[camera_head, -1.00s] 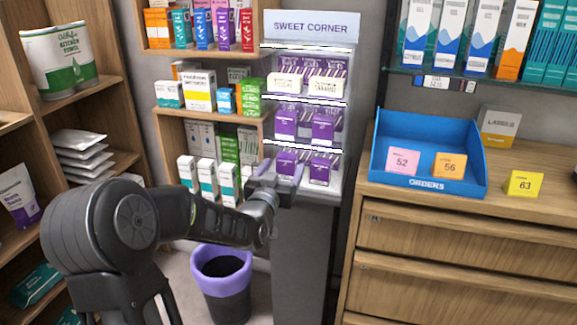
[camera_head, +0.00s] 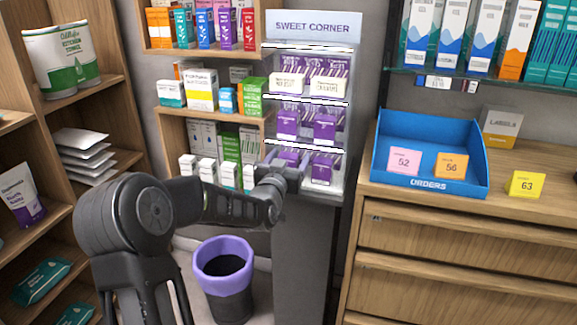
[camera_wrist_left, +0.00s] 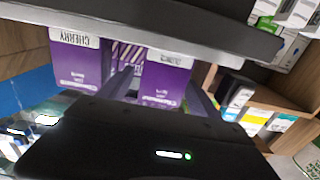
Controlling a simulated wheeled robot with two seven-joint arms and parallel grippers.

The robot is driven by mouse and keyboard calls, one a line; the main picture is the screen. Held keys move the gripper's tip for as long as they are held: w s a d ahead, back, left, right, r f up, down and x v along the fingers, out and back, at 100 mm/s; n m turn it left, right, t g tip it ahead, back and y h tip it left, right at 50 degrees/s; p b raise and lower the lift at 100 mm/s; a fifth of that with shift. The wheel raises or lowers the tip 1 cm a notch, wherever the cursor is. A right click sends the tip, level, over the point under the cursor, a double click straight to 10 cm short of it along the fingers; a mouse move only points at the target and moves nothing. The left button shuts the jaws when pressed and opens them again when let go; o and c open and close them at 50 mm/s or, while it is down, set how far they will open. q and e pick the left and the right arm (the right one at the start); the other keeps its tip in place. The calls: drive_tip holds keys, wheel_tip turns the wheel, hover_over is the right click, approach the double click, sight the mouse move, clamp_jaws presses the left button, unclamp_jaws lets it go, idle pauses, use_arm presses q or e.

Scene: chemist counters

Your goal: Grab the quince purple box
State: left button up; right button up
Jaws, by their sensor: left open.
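In the head view, my left gripper (camera_head: 287,163) is at the bottom tier of the Sweet Corner stand, in front of the left purple box, which it partly covers. Another purple box (camera_head: 321,168) stands to its right. In the left wrist view, my open left gripper (camera_wrist_left: 160,92) has one finger on each side of a purple box (camera_wrist_left: 163,84). This box's label is blurred, and I cannot read it surely as quince. I cannot tell whether the fingers touch it. The purple box beside it (camera_wrist_left: 76,62) is labelled cherry. My right gripper is out of view.
The Sweet Corner stand (camera_head: 312,27) holds more purple boxes (camera_head: 286,124) on tiers above, with shelf edges close over the gripper. Wooden shelves with cartons stand left. A blue orders tray (camera_head: 380,145) sits on the right counter. A purple-rimmed bin (camera_head: 222,250) stands below.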

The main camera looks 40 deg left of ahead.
use_arm(q)
drive_tip(key=shift+x, duration=1.2)
drive_tip(key=shift+s, duration=0.1)
drive_tip(key=shift+c, duration=0.4)
drive_tip(key=c, duration=1.3)
